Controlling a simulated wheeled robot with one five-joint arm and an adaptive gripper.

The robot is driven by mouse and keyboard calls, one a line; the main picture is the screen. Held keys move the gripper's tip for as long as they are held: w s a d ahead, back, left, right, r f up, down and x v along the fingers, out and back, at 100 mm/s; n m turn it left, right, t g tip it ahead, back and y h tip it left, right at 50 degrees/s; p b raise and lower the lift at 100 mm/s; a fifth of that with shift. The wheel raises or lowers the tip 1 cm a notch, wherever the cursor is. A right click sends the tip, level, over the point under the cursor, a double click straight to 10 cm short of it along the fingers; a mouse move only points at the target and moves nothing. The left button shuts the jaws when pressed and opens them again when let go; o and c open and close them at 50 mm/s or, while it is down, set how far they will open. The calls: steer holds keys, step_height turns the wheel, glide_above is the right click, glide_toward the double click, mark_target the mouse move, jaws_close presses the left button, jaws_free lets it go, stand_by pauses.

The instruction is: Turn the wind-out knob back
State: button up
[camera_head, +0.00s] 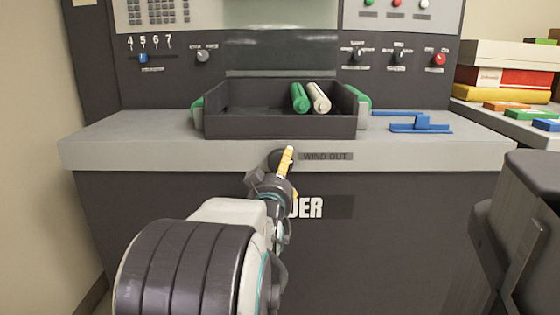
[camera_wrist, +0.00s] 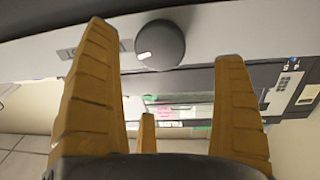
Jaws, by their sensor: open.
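The wind-out knob (camera_wrist: 160,45) is a dark round knob with a short white mark near its left edge in the wrist view. It sits on the grey front edge of the machine, beside the WIND OUT label (camera_head: 326,156). In the head view my gripper (camera_head: 288,156) covers most of the knob. In the wrist view the yellow fingers of my gripper (camera_wrist: 165,42) are spread wide, one on each side of the knob in the picture. No finger visibly touches it, and the exact gap in depth is unclear.
A dark tray (camera_head: 280,127) with a green roll (camera_head: 299,97) and a cream roll (camera_head: 319,97) stands on the grey ledge above. A blue tool (camera_head: 421,126) lies to its right. A dark bulky object (camera_head: 530,230) stands at the lower right.

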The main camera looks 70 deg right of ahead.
mark_target(280, 160)
steer(key=shift+w+d+m+b, duration=0.25)
steer(key=shift+d+m+b, duration=0.35)
steer(key=shift+d, duration=0.6)
steer(key=shift+w+d+m+b, duration=0.35)
steer(key=shift+d+m, duration=0.45)
steer(key=shift+d, duration=0.4)
steer(key=shift+w+d+m+b, duration=0.2)
steer(key=shift+d+m+b, duration=0.4)
steer(key=shift+d, duration=0.6)
steer(key=shift+r, duration=0.15)
steer(key=c, duration=1.2)
